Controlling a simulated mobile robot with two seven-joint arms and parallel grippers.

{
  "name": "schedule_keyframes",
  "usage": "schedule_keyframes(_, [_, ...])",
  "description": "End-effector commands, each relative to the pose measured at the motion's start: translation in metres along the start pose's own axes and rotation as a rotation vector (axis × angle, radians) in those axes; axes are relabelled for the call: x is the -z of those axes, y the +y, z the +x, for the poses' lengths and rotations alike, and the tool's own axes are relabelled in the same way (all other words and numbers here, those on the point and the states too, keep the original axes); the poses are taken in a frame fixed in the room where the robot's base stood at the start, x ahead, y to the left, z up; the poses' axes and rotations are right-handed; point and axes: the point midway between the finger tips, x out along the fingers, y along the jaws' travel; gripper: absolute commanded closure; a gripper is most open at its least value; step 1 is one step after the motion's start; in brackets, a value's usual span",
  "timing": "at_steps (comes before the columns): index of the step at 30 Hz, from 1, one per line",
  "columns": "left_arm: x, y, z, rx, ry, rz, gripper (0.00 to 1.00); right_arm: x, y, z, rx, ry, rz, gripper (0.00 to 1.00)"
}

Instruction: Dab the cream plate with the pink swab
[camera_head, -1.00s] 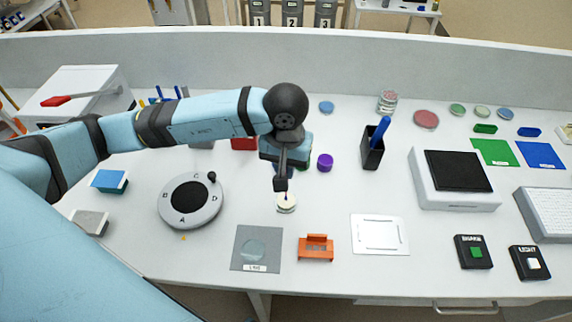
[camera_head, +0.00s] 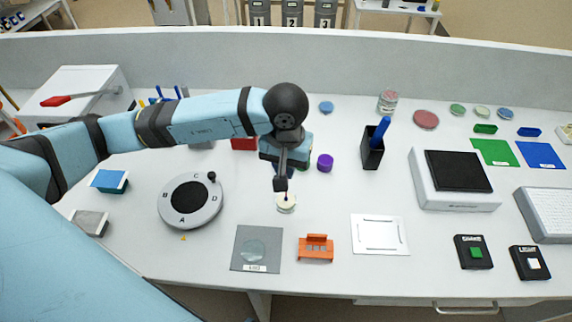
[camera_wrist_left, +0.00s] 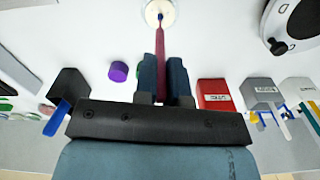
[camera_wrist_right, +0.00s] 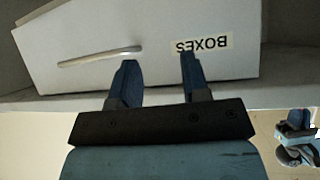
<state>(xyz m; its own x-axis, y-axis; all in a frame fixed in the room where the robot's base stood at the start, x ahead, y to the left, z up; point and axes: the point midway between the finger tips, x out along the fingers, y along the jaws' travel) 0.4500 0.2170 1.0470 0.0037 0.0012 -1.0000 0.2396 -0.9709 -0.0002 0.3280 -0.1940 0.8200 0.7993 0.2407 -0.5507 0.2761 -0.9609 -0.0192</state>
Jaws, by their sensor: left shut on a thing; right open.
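The small round cream plate (camera_head: 286,207) lies on the bench in the front middle. It also shows at the top of the left wrist view (camera_wrist_left: 153,22). My left gripper (camera_head: 281,186) is just above it, shut on the pink swab (camera_wrist_left: 160,60). The swab points at the plate, and its dark tip is over or on the plate's face; I cannot tell if they touch. My right gripper (camera_wrist_right: 157,75) is open and empty, facing a pale front labelled BOXES.
A round lettered dial (camera_head: 190,201) stands left of the plate. A grey mat with a clear disc (camera_head: 253,250) and an orange holder (camera_head: 316,248) lie in front. A purple cap (camera_head: 325,163) and a black cup with a blue item (camera_head: 373,155) stand behind to the right.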

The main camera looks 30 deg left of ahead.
Motion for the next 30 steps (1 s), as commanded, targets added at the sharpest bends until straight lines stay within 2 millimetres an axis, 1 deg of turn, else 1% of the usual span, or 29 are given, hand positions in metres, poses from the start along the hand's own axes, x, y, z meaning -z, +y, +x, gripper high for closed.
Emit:
schedule_keyframes(5, [0.000,0.000,-0.003,0.000,0.000,0.000,1.00,0.001,0.000,-0.001,0.000,0.000,0.000,0.57])
schedule_keyframes(30, [0.000,0.000,-0.037,0.000,0.001,0.000,1.00,0.011,-0.001,-0.007,0.001,0.002,0.000,0.57])
